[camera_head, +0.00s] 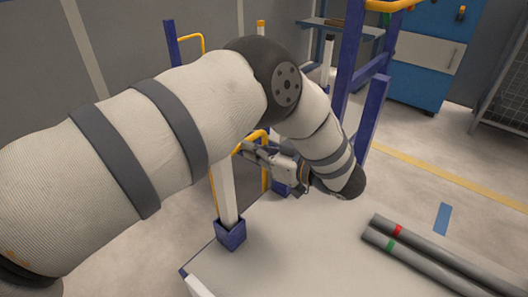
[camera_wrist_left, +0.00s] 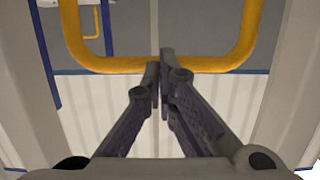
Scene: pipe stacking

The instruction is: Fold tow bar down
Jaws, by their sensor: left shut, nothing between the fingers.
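A yellow U-shaped bar (camera_head: 264,136), which looks like the tow bar, stands upright at the end of a white platform with blue edges (camera_head: 262,262). In the left wrist view, the yellow bar (camera_wrist_left: 110,64) runs across the upper middle with its two sides rising. My left gripper (camera_head: 243,149) is at the bar, partly overlapping it in the head view. In the wrist view, the fingertips of this gripper (camera_wrist_left: 160,62) are together, empty, and overlap the bar's cross-piece. I cannot tell whether they touch it. My right gripper is in neither view.
A white post (camera_head: 224,190) in a blue socket (camera_head: 230,233) stands beside my left gripper. Two grey pipes with red and green bands (camera_head: 440,258) lie at right on the platform. A blue frame (camera_head: 368,115) rises behind my wrist. A blue cabinet (camera_head: 426,55) stands farther back.

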